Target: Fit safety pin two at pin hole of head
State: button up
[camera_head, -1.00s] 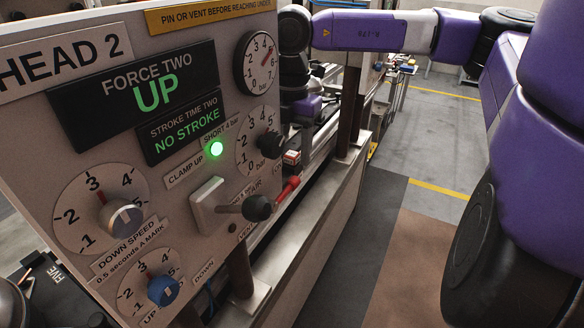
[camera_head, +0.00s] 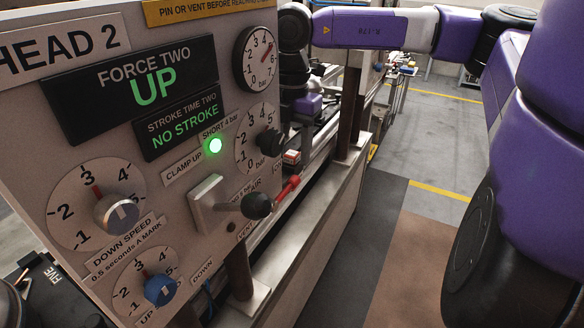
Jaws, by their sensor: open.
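The control panel of head 2 (camera_head: 100,170) fills the left of the view, reading "FORCE TWO UP" and "NO STROKE". A red rod-like part (camera_head: 288,188) sticks out beside the panel's right edge; I cannot tell whether it is a safety pin. No pin hole can be made out. My arm reaches in from the right along the top, and its dark wrist bends down behind the panel's right edge. My gripper's fingers are hidden there or too dark to make out, so I see nothing held.
A black-knobbed lever (camera_head: 257,205) juts from the panel by the AIR and VENT labels. A green lamp (camera_head: 215,146) is lit by CLAMP UP. Steel posts (camera_head: 350,100) rise from the pale bench edge (camera_head: 310,240). The grey floor (camera_head: 430,150) at right is open.

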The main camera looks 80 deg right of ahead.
dwell(0.3)
grip_shut()
dwell(1.2)
jog(key=shift+r, duration=0.1)
jog(key=shift+r+p, duration=0.9)
jog(key=shift+r, duration=2.05)
notch_tip(320, 180, up, 6)
jog(key=p, duration=0.3)
jog(key=shift+s+d+f, duration=0.1)
dwell(0.4)
